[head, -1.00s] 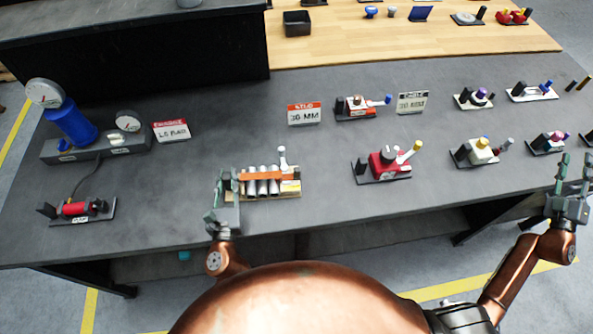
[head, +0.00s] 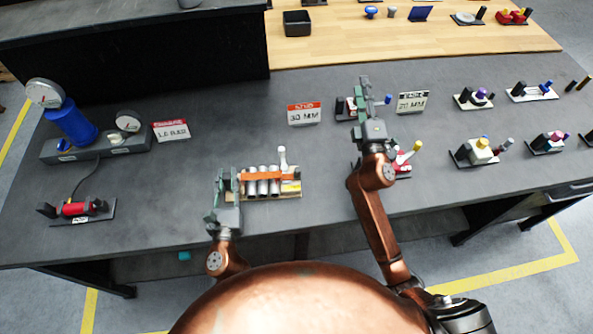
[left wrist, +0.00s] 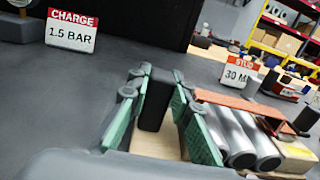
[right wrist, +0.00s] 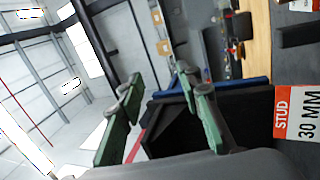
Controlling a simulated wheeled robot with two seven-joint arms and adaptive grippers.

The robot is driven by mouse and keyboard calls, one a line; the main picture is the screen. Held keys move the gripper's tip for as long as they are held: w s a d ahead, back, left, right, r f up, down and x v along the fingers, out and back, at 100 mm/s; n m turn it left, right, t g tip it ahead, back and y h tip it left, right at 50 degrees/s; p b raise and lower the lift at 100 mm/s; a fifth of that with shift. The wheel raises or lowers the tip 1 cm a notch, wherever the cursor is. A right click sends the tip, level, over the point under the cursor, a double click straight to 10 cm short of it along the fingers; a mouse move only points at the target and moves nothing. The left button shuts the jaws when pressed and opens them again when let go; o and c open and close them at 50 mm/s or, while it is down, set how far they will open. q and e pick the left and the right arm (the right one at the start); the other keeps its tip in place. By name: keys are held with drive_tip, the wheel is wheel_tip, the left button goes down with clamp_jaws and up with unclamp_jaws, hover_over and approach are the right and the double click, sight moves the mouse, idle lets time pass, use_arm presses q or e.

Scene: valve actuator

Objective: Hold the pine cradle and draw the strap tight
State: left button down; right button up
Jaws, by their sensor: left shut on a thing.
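The pine cradle (head: 265,198) lies near the table's front edge and carries several silver cylinders (head: 263,186) side by side. An orange strap (head: 262,176) runs across the top of the cylinders. A white-tipped lever (head: 282,155) stands behind its right end. My left gripper (head: 227,182) is shut on the black upright block (left wrist: 154,102) at the cradle's left end; pale wood (left wrist: 158,142) shows below the block.
A red fixture (head: 398,162) is partly hidden behind my right arm. Another small fixture (head: 384,103) sits behind the right gripper. A gauge unit with a blue cylinder (head: 70,125) stands at left. The table between the CHARGE sign (head: 171,130) and the cradle is clear.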

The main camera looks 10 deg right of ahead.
drive_tip(key=s+a+r+n+y, duration=0.2)
drive_tip(key=s+a, duration=0.1)
drive_tip(key=a, duration=0.8)
drive_tip(key=n+g+y, duration=0.2)
drive_tip(key=n, duration=1)
hover_over(298, 174)
drive_tip(key=s+d, duration=0.3)
wheel_tip(298, 174, down, 12)
drive_tip(key=r, duration=0.1)
drive_tip(key=s+f+n, duration=0.2)
drive_tip(key=s+f+n+g, duration=0.1)
drive_tip(key=s+f+n, duration=0.1)
drive_tip(key=s+n, duration=0.1)
drive_tip(key=s+f+n, duration=0.2)
drive_tip(key=shift+s+a+f+g+y, duration=0.3)
drive_tip(key=shift+a+f+g, duration=0.1)
drive_tip(key=shift+n, duration=0.3)
drive_tip(key=w, duration=0.4)
drive_tip(key=w+a, duration=0.1)
drive_tip(key=w, duration=0.2)
drive_tip(key=w+a, duration=0.1)
drive_tip(key=w, duration=0.3)
drive_tip(key=shift+w+a, duration=0.1)
drive_tip(key=shift+w, duration=0.25)
drive_tip(key=shift+c, duration=0.3)
clamp_jaws()
